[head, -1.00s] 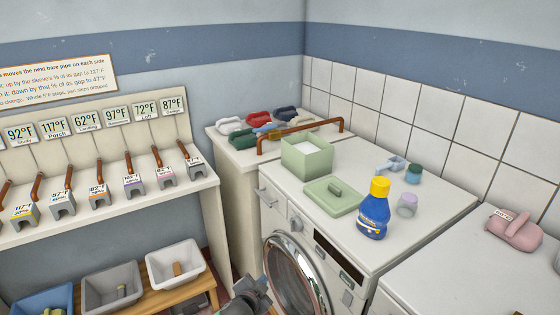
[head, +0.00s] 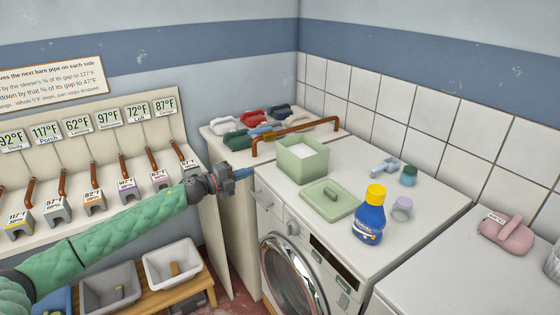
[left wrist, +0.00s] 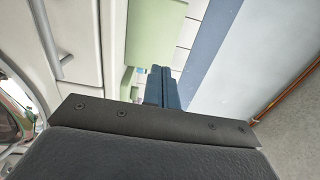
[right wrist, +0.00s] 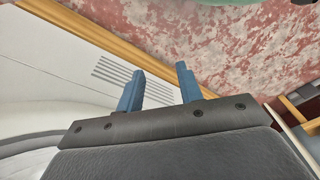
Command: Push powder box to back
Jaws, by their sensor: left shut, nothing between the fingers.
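The powder box (head: 303,164) is a pale green open box with white powder inside. It stands upright on the washing machine top, near its back left. Its green wall also fills part of the left wrist view (left wrist: 146,45). My left gripper (head: 250,172) is shut and empty, just left of the box at the machine's left edge. It appears short of the box, with a small gap. My right gripper (right wrist: 158,88) is open and empty in the right wrist view, low over the floor; it is outside the head view.
A green lid (head: 330,200) lies in front of the box. A blue bottle with a yellow cap (head: 369,220) and small cups stand to the right. A copper pipe rail (head: 292,134) runs behind the box. Sleeves (head: 255,118) lie beyond it.

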